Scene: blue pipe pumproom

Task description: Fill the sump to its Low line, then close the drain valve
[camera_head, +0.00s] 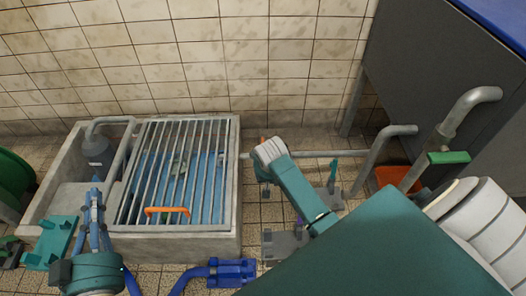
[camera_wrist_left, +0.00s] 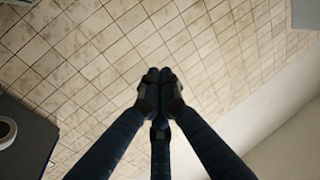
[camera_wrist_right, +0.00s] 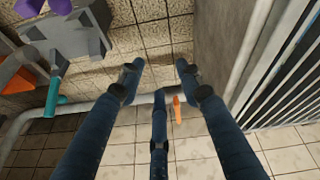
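The sump (camera_head: 190,243) is a concrete basin under a bar grate (camera_head: 205,185) with an orange handle (camera_head: 167,211). Blue shows between the bars; I cannot make out a Low line. A grey pipe (camera_head: 315,154) leaves the sump's right wall. An orange lever (camera_wrist_right: 177,110) stands at this pipe in the right wrist view, likely the drain valve's. My right gripper (camera_wrist_right: 160,72) is open and empty, its fingers spread near the lever; my wrist largely hides that spot in the head view. My left gripper (camera_head: 96,185) is shut and empty, over the sump's left part.
A dark pump (camera_head: 97,150) sits in the sump's left bay. A teal-handled valve (camera_head: 333,174), grey floor fittings and an orange bin (camera_head: 398,178) lie to the right. A green-handled upright pipe (camera_head: 448,157) stands farther right. A blue fitting (camera_head: 232,272) lies in front.

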